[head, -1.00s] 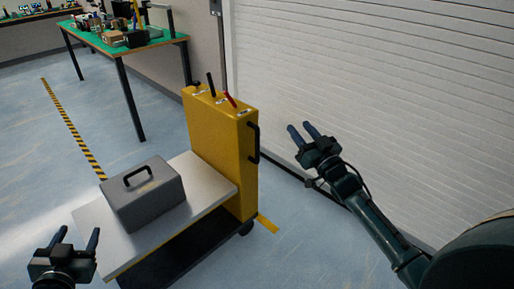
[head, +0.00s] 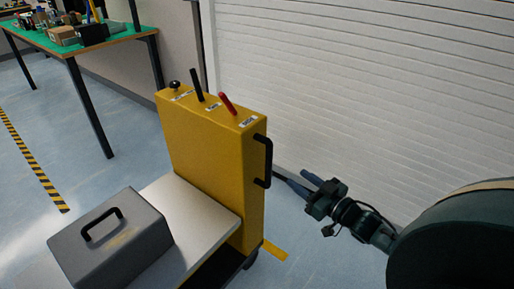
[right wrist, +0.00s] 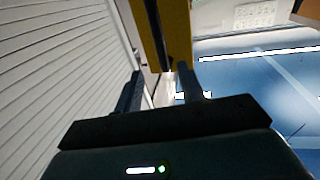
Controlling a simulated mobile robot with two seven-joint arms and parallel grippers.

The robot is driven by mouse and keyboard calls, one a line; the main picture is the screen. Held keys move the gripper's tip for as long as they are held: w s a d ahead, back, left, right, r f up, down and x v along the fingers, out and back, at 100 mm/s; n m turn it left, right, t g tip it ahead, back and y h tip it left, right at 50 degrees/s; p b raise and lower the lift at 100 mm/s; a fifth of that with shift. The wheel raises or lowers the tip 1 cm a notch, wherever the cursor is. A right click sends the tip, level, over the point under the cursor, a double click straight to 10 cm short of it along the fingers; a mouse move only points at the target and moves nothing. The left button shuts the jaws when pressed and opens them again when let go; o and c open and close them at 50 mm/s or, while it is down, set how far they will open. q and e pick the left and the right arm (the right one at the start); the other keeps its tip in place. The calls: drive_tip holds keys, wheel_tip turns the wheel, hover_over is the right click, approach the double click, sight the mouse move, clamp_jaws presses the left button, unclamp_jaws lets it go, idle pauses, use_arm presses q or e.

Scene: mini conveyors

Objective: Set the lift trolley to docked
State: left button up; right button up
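The lift trolley has a yellow upright column (head: 205,145) and a silver platform (head: 203,215) in the head view. On top of the column stand a black knob (head: 175,86), a black lever (head: 196,85) and a red lever (head: 228,103), each with a small label too small to read surely. A black handle (head: 267,162) is on its right side. My right gripper (head: 289,177) is open and empty, just right of the handle and apart from it. In the right wrist view, the yellow column (right wrist: 177,35) shows beyond the fingers. My left gripper is out of view.
A grey case (head: 112,240) with a black handle lies on the platform. A white slatted shutter (head: 370,80) stands behind and right of the trolley. A green-topped workbench (head: 120,37) is at the back left. Blue floor with striped tape (head: 30,155) lies left.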

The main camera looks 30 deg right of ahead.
sight(271, 159)
use_arm(q)
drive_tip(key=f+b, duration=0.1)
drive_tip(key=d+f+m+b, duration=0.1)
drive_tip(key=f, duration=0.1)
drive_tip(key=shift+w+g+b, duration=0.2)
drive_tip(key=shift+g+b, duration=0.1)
drive_tip(key=shift+b, duration=0.1)
use_arm(e)
drive_tip(key=w, duration=0.4)
drive_tip(key=w+a, duration=0.1)
drive_tip(key=w, duration=0.3)
drive_tip(key=w+a, duration=0.1)
drive_tip(key=w, duration=0.3)
drive_tip(key=shift+w+a, duration=0.25)
drive_tip(key=shift+w, duration=0.15)
clamp_jaws()
